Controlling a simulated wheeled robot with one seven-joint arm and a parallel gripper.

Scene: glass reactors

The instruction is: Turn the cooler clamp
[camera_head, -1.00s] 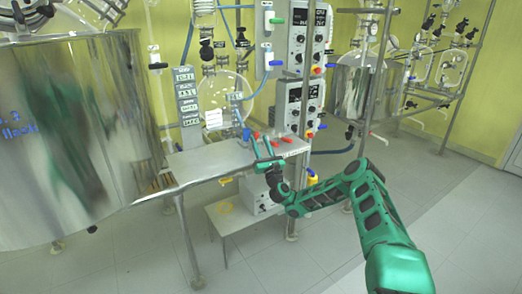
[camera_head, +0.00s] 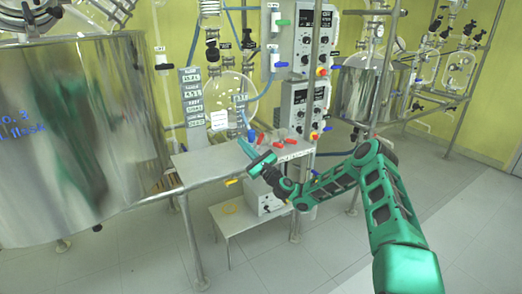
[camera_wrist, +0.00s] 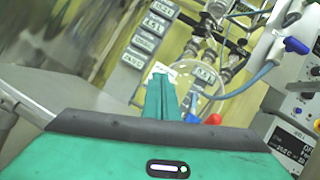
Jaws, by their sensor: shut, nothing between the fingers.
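My gripper (camera_head: 246,146) is at the front of the glass reactor stand, above the metal table. In the wrist view its green fingers (camera_wrist: 161,95) are together with nothing between them. No part is clearly marked as the cooler clamp. A blue handle (camera_head: 251,135) and red handles (camera_head: 261,138) stand at the table's back edge, just past the fingertips. A red handle (camera_wrist: 213,119) shows right of the fingers in the wrist view. Higher up, white valves carry a green handle (camera_head: 284,22) and a blue handle (camera_head: 282,64). Whether the fingers touch anything is unclear.
A large shiny metal vessel (camera_head: 70,130) fills the left. A round glass flask (camera_head: 236,92) and a column of labels (camera_head: 192,105) stand behind the metal table (camera_head: 205,168). Control boxes (camera_head: 303,110) are to the right. Floor at the right front is clear.

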